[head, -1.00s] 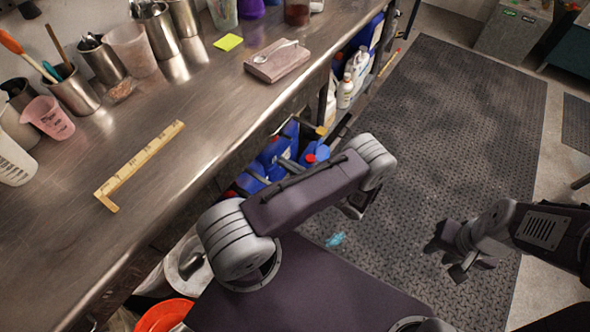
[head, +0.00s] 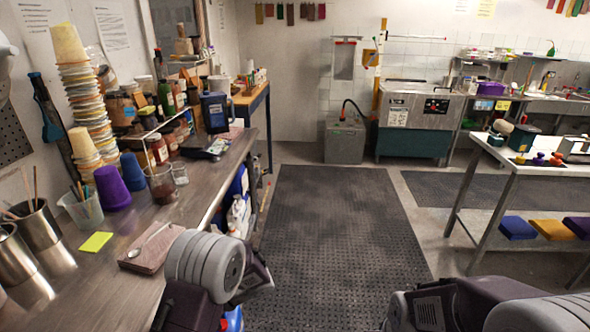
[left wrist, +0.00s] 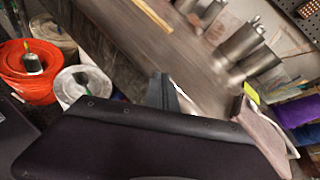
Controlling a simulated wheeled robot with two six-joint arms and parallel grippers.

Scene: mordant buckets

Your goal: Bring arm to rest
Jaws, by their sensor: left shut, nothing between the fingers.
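My left arm rises at the bottom centre of the head view, beside the bench's front edge. My left gripper (left wrist: 165,90) shows in the left wrist view as narrow dark fingers, shut and empty, in front of the bench. In the head view I cannot make it out behind my arm links. My right arm comes in at the bottom right of the head view, over the floor mat's near end. Its gripper lies below the frame.
An orange bucket (left wrist: 28,84) and white bucket (left wrist: 84,88) stand below. The floor mat (head: 325,240) is clear. A white table (head: 515,160) stands right.

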